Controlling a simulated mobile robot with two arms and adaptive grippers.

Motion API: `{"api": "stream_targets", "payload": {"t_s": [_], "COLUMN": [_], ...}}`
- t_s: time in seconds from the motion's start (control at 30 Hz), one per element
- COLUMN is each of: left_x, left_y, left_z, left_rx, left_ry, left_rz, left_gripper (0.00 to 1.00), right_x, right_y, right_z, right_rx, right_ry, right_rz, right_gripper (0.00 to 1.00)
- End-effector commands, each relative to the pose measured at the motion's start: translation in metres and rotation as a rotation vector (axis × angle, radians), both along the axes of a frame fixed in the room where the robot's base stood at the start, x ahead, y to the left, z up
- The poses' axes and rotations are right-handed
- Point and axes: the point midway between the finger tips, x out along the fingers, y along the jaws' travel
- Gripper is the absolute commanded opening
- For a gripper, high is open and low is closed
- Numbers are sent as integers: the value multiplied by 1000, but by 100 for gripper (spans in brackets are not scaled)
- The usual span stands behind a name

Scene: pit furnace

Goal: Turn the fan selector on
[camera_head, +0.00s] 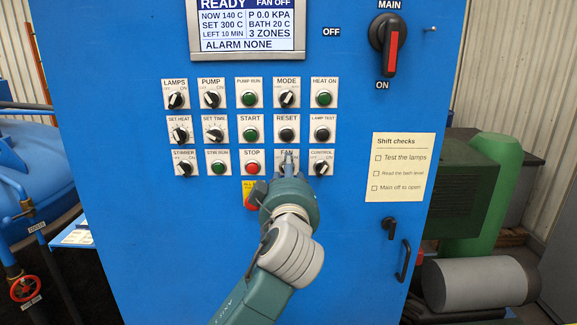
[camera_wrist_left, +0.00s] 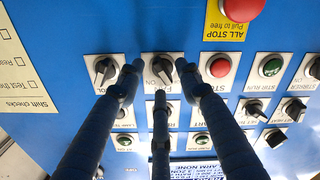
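The fan selector (camera_wrist_left: 162,70) is a black knob on a white plate labelled FAN in the bottom row of the blue panel. In the head view its plate (camera_head: 287,153) shows, but my gripper mostly hides the knob. My left gripper (camera_head: 287,163) is in front of it. In the left wrist view, which is upside down, the gripper's dark fingers (camera_wrist_left: 158,72) are spread, with two tips on either side of the knob and a third finger in line with it. I cannot tell whether they touch it. The display (camera_head: 248,25) reads FAN OFF. My right gripper is not in view.
The red STOP button (camera_head: 252,167) and the CONTROL selector (camera_head: 321,168) flank the fan selector closely. A red ALL STOP button (camera_wrist_left: 243,8) on a yellow plate is just below STOP. The main switch (camera_head: 388,45) is at upper right. A door handle (camera_head: 403,260) sticks out at lower right.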

Motion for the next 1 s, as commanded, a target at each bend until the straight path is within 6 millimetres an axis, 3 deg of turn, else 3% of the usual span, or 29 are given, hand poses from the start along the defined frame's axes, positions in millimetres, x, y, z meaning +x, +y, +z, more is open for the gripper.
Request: {"api": "stream_targets", "payload": {"t_s": [0.13, 0.4, 0.43, 0.6, 1.0], "left_x": [10, 11, 11, 11, 11], "left_y": [0, 0, 0, 0, 0], "left_z": [0, -1, -1, -1, -1], "left_rx": [0, 0, 0, 0, 41], "left_ry": [1, 1, 1, 1, 1], "left_rz": [0, 0, 0, 0, -1], "left_gripper": [35, 35, 33, 0, 0], "right_x": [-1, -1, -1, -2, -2], "right_y": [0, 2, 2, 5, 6], "right_z": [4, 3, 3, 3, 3], "right_rx": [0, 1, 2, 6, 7], "right_ry": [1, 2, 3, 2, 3], "right_rz": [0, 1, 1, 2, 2], "right_gripper": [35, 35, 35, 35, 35]}}
